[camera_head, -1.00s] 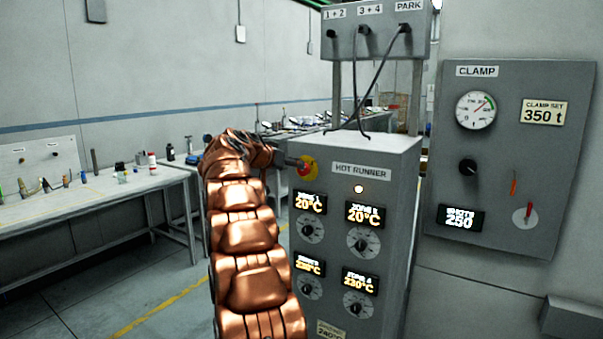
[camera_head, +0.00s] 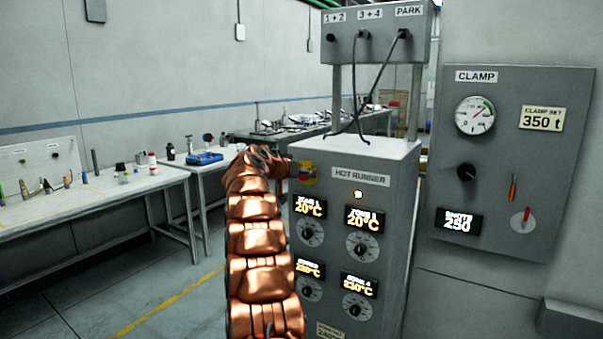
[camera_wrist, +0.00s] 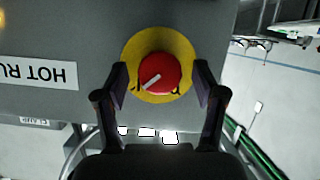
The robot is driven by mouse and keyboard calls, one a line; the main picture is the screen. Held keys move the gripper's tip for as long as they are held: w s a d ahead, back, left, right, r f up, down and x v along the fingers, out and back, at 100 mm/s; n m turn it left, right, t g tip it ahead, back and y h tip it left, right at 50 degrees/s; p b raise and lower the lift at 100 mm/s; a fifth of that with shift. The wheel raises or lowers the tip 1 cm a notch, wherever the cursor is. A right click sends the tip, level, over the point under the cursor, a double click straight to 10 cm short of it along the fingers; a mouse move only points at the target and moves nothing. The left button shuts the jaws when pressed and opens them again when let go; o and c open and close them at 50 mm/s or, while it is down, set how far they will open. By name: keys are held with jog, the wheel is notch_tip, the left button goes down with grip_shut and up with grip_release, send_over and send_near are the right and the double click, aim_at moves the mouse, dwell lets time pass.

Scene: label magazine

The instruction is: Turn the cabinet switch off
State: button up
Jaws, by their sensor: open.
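The cabinet switch is a round red knob with a white pointer line on a yellow disc. It shows in the wrist view (camera_wrist: 158,73), where the picture is upside down and the line lies slanted. In the head view the switch (camera_head: 308,173) sits at the upper left of the grey HOT RUNNER cabinet (camera_head: 400,230), partly covered by my gripper. My gripper (camera_wrist: 161,80) is open, with one finger on each side of the red knob. Gaps show between fingers and knob. A small lamp (camera_head: 358,194) right of the switch looks pale.
The cabinet front carries several lit temperature displays and dials. Cables hang from the box (camera_head: 378,30) above it. A CLAMP panel (camera_head: 510,160) is on the right wall. A workbench (camera_head: 110,190) stands at left, with free floor before it.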

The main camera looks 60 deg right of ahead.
jog(key=c, duration=1.1)
jog(key=shift+c, duration=0.2)
jog(key=shift+w+f+n+g+h+p, duration=0.15)
jog(key=shift+n+g+h+p, duration=0.4)
jog(key=shift+n+g+p, duration=1.2)
jog(key=shift+w+f+n+g+h+p, duration=0.1)
jog(key=shift+n+g+h+p, duration=0.65)
jog(key=shift+n, duration=1.95)
jog(key=shift+w+f+n+g+h+p, duration=0.15)
jog(key=shift+n+g+h+p, duration=0.45)
jog(key=shift+n+p, duration=1.3)
jog(key=shift+n+b, duration=0.35)
jog(key=shift+n, duration=0.2)
